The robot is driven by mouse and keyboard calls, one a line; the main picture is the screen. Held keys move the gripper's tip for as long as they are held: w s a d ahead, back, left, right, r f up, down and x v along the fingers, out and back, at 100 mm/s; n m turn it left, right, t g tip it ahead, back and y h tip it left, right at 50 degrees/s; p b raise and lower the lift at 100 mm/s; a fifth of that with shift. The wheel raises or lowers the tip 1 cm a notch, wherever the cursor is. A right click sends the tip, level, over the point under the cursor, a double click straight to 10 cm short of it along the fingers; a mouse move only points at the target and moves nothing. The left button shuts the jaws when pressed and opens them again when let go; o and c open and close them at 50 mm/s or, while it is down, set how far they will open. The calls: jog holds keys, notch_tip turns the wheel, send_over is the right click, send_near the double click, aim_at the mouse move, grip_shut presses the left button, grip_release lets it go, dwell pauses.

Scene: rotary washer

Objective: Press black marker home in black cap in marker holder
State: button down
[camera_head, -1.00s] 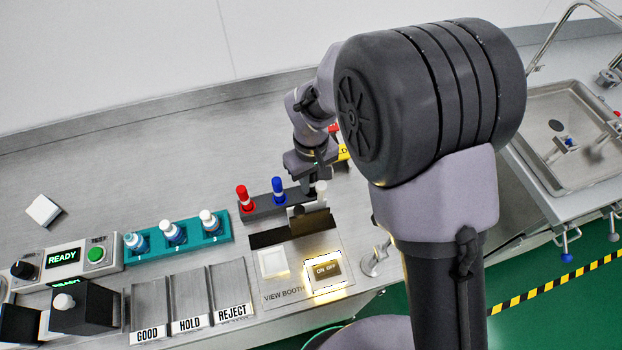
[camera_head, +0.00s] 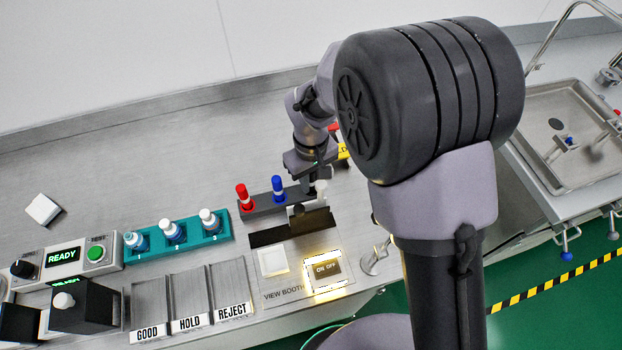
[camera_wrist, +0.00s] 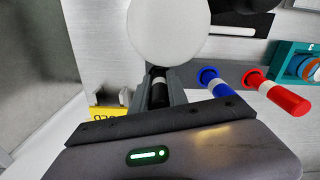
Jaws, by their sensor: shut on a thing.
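The dark marker holder (camera_head: 256,209) stands on the steel bench. It bears a red marker (camera_head: 242,196) and a blue marker (camera_head: 278,188), both upright; they also show in the wrist view, red (camera_wrist: 280,92) and blue (camera_wrist: 213,82). My gripper (camera_wrist: 160,92) is shut on the black marker (camera_wrist: 158,90), which shows as a black and white piece between the fingers. A large white round end (camera_wrist: 168,30) fills the top of the wrist view. In the head view my gripper (camera_head: 316,184) is at the holder's right end. The black cap and the marker's lower end are hidden.
A teal rack (camera_head: 185,243) with several white-topped bottles stands left of the holder. The view booth (camera_head: 300,262) with a lit switch lies in front. GOOD, HOLD and REJECT trays (camera_head: 190,300) are at the front left. The back of the bench is clear.

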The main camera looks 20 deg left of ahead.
jog(key=shift+f, duration=0.2)
dwell(0.4)
jog(key=c, duration=1.2)
grip_release()
notch_tip(320, 180, up, 17)
jog(key=p, duration=0.5)
jog(key=shift+r, duration=0.2)
